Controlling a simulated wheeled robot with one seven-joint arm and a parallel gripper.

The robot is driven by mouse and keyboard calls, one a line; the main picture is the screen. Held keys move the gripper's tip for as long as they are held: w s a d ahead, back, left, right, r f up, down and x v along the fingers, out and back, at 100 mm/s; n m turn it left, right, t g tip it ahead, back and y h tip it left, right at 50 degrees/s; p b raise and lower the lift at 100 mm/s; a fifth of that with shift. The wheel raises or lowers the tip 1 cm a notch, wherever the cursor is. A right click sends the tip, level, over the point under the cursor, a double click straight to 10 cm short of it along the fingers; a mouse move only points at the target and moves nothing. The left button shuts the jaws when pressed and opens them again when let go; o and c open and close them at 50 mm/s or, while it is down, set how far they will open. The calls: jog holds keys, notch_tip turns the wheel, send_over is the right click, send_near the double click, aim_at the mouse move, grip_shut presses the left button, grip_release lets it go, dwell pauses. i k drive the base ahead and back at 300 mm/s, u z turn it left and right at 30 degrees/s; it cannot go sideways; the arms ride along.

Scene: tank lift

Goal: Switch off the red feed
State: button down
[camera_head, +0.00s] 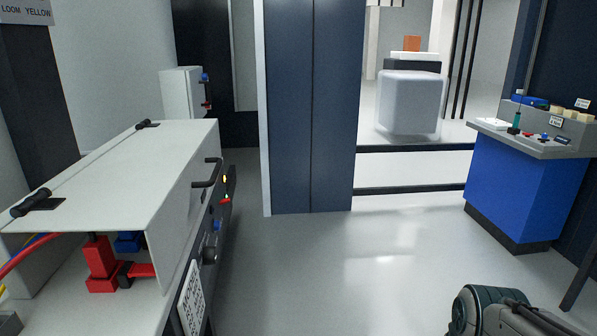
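A red block fitting (100,260) stands under the raised white cover (135,170) of the bench at left. A black collar and a red bar stick out to its right. A red cable (30,252) runs in from the left edge. I cannot tell whether this fitting is the red feed's switch or how it is set. A small red part (225,201) also shows on the bench's front face, below the cover's black handle (208,172). Part of my arm shows at the bottom right, but my gripper's fingers are not in view.
A blue fitting (128,242) stands behind the red one. A printed placard (191,298) hangs on the bench front. A blue console (515,190) with small controls stands at right. Dark blue panels (312,110) stand at the back. The grey floor (330,265) between is clear.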

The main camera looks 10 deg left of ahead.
aim_at(223, 200)
jog(key=u, duration=0.1)
jog(key=i, duration=0.75)
jog(key=u, duration=0.8)
jog(key=i, duration=0.35)
jog(key=u, duration=0.3)
